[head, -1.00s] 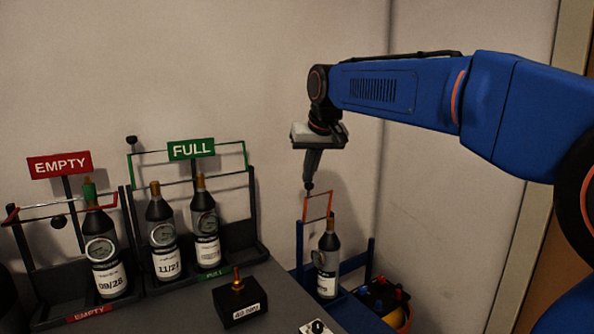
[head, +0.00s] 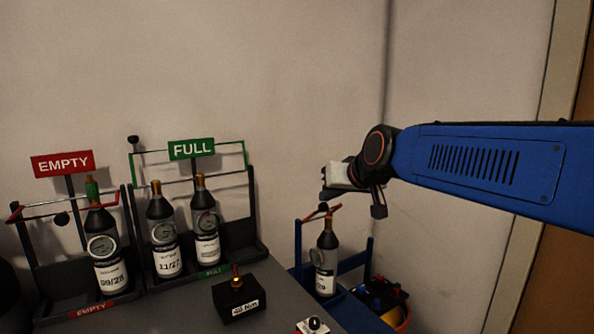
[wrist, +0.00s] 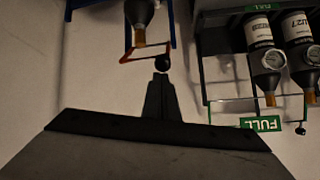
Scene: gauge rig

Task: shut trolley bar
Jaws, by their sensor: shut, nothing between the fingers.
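The orange trolley bar (head: 334,209) is on the blue trolley (head: 298,245) and lies low, close to level, at the neck of the dark bottle (head: 327,240) standing there. A black knob (head: 323,206) is on the bar. In the wrist view the bar (wrist: 128,58) runs by the bottle's cap (wrist: 139,38), with the knob (wrist: 163,62) just beyond my fingertips. My gripper (head: 379,208) is shut and empty, right of the bar in the head view. In the wrist view my gripper (wrist: 160,76) points at the knob, with a small gap seeming to separate them.
Left of the trolley, the FULL rack (head: 262,248) holds two bottles and the EMPTY rack (head: 28,292) holds one. A small black box (head: 240,309) sits on the grey bench.

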